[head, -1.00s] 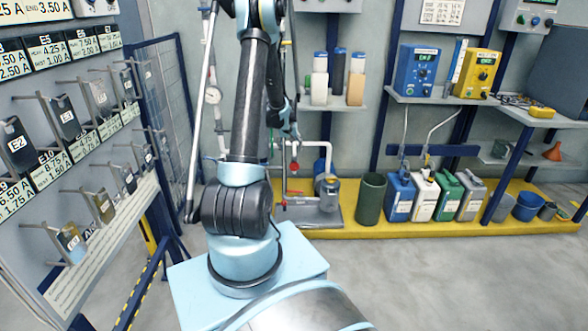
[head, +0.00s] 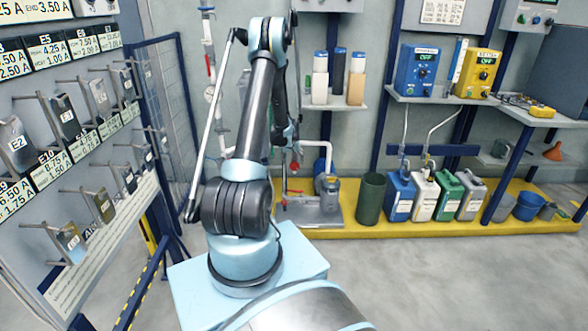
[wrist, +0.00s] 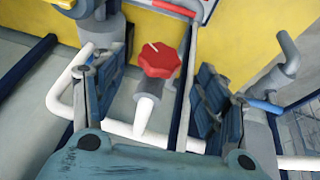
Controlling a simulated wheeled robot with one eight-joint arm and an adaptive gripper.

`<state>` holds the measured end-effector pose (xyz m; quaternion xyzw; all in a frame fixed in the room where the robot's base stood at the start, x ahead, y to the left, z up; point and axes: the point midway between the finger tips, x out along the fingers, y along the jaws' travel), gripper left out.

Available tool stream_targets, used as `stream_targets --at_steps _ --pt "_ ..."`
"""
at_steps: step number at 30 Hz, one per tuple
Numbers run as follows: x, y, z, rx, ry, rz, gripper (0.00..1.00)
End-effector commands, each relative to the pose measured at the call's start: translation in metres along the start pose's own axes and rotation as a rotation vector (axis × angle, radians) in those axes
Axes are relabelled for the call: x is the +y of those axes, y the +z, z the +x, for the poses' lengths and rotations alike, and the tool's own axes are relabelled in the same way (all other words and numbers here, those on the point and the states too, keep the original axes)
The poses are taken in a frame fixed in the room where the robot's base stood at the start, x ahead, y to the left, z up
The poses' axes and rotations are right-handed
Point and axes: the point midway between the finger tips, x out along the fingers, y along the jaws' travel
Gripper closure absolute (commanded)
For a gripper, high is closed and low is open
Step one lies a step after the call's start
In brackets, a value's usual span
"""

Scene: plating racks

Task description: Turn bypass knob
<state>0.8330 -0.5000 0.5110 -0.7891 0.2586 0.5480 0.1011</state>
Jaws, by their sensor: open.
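A red lobed knob (wrist: 160,60) with a pale pointer line sits on a white stem in the wrist view. No label on it is readable, so I cannot tell from the picture that it is the bypass one. My gripper (wrist: 158,92) is open, with one dark finger left of the knob and the other to its right. The knob appears between the fingers in the picture, and neither finger visibly touches it. How deep the knob lies relative to the fingertips is unclear. In the head view the gripper is mostly hidden behind my arm.
White pipes (wrist: 150,135) run across under the fingers, and a grey pipe (wrist: 285,65) stands to the right. A yellow surface (wrist: 240,45) lies behind. In the head view, a dark green bin (head: 370,198) and several jugs stand right of the pipework.

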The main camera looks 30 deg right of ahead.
Motion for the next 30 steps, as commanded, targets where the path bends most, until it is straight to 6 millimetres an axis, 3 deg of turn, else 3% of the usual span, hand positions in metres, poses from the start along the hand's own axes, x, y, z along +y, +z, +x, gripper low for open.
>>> stream_targets --at_steps 13,27,28,30 --pt "0.000 0.000 0.053 0.000 0.000 0.000 0.33" --pt "0.000 0.000 0.062 0.000 0.000 0.000 0.33" --pt "0.000 0.000 0.062 0.000 0.000 0.000 0.35" --pt "0.000 0.000 0.061 0.000 0.000 0.000 0.51"
